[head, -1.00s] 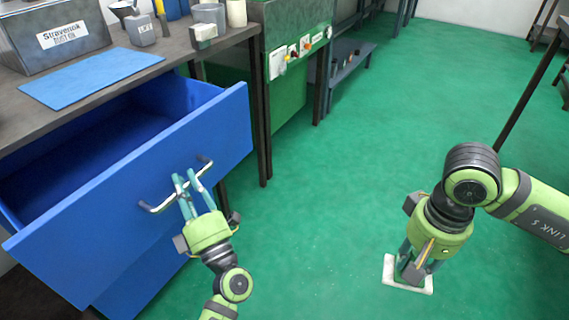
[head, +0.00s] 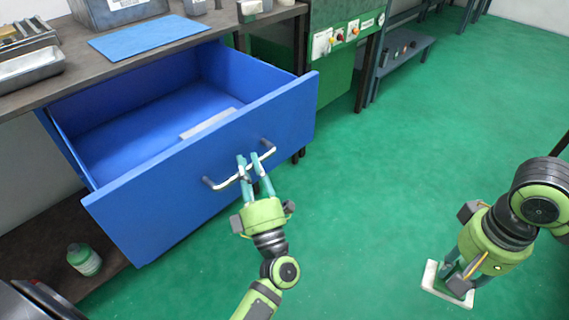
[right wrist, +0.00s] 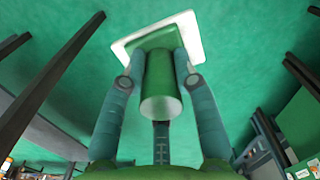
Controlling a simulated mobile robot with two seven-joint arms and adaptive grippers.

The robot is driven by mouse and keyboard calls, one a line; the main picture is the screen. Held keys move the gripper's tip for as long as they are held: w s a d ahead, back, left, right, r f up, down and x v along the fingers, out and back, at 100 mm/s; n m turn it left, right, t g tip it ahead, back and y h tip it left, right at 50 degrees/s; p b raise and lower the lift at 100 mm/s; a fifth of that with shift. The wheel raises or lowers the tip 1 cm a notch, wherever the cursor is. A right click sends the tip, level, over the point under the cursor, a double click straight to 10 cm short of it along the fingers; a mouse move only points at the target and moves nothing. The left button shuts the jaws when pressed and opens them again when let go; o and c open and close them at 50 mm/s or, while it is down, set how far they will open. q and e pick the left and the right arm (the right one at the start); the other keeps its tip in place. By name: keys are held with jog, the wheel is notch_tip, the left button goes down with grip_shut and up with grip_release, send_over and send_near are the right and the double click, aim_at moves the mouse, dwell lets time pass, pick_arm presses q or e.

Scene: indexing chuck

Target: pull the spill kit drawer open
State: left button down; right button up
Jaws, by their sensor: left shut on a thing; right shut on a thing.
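The blue drawer (head: 165,210) stands well out from under the bench, with its inside showing. A pale flat item (head: 208,122) lies in it. The drawer's silver bar handle (head: 222,184) is on its front. My left gripper (head: 250,160) is shut on the handle towards its right end. My right gripper (head: 455,280) is low at the right, away from the drawer, and shut on a green-handled tool (right wrist: 160,85) with a white square plate. The white plate (head: 432,280) also shows in the head view. No label on the drawer is readable.
The bench top (head: 75,75) holds a blue mat (head: 150,38), a metal tray (head: 30,70) and a grey box (head: 118,10). A green-capped bottle (head: 84,260) stands on the low shelf. A green machine (head: 330,70) is right of the drawer. The green floor in front is clear.

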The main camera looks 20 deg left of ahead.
pick_arm(q)
jog(key=c, duration=1.1)
grip_release()
jog(key=v, duration=0.7)
jog(key=shift+s+d+f, duration=0.1)
jog(key=shift+s+f, duration=0.1)
jog(key=shift+w, duration=0.1)
